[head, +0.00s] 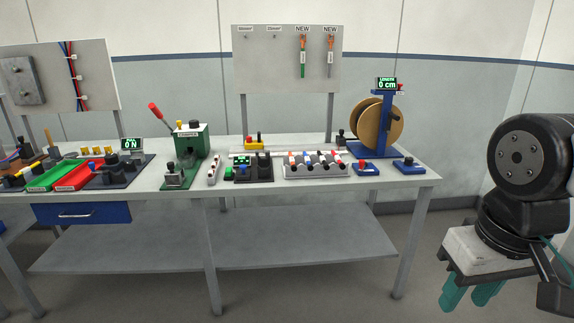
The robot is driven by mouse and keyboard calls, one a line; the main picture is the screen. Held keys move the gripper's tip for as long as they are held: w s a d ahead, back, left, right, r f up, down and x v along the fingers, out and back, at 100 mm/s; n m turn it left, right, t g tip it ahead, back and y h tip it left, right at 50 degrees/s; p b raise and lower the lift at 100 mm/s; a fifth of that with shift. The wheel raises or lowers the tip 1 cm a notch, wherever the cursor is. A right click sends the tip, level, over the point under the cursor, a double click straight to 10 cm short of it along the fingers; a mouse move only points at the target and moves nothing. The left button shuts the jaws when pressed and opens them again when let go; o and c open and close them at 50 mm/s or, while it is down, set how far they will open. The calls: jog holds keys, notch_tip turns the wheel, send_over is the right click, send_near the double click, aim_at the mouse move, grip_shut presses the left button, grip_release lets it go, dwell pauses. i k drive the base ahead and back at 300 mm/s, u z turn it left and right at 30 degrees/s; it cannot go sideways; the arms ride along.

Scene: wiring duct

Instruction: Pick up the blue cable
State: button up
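My gripper (466,300) hangs at the lower right, off the right end of the workbench and far from the items on it. Its two teal fingers are apart with nothing seen between them. A white rack (317,172) on the bench holds a row of small coloured pieces. One of them is blue (307,159), but it is too small to tell whether it is a cable end. Blue and red cables (73,75) also run down the upright panel at the far left.
The grey workbench (240,178) carries a green press (190,146), red tray (75,177), green tray (47,178) and cable reel (377,124) with a "0 cm" display. A back board (270,70) holds two cables marked NEW. Floor between gripper and bench is clear.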

aim_at(310, 167)
jog(key=u, duration=0.25)
jog(key=i, duration=1.1)
jog(key=z, duration=0.3)
jog(key=i, duration=1.1)
jog(key=z, duration=0.5)
